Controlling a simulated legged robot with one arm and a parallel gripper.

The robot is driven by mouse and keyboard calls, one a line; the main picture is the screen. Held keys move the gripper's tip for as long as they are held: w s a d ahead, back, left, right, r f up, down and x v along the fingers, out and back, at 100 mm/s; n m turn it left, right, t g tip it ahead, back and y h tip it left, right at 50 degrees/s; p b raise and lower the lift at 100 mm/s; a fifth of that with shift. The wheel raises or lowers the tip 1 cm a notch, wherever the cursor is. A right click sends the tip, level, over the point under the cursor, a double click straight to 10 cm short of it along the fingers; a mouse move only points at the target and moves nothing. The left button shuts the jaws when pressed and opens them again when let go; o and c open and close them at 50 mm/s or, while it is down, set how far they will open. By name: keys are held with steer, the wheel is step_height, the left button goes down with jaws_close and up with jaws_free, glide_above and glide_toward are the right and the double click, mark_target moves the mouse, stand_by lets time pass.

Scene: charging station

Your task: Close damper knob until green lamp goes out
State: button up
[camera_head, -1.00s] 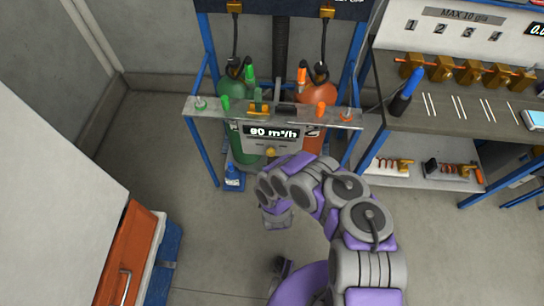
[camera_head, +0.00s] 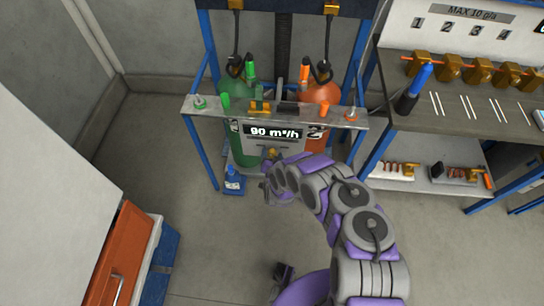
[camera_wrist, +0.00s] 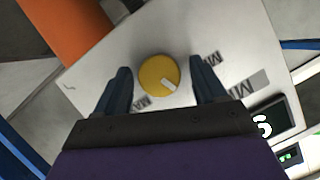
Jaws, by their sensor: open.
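The damper knob (camera_wrist: 158,75) is a round yellow dial with a white pointer mark, on a light metal panel (camera_wrist: 195,40) printed with partly hidden MIN and MAX style labels. In the wrist view my gripper (camera_wrist: 160,82) is open, with one dark finger on each side of the knob and gaps between. In the head view the knob (camera_head: 271,152) is a small yellow spot below the display (camera_head: 276,132), which reads 90 m³/h. My gripper's fingers are mostly hidden behind the wrist there.
A green cylinder (camera_head: 236,95) and an orange cylinder (camera_head: 318,97) stand behind the shelf (camera_head: 205,108) above the panel. A workbench (camera_head: 455,115) with a blue marker and white sticks is at right. An orange drawer cabinet (camera_head: 118,262) is at lower left.

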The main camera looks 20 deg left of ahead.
steer(key=c, duration=1.1)
steer(key=shift+o, duration=0.2)
steer(key=shift+d+p, duration=0.1)
steer(key=shift+p, duration=0.45)
steer(key=shift+f+m+y+p, duration=0.1)
steer(key=shift+m+y+p, duration=0.3)
steer(key=shift+m+p, duration=0.3)
steer(key=o, duration=1.1)
steer(key=shift+c, duration=0.2)
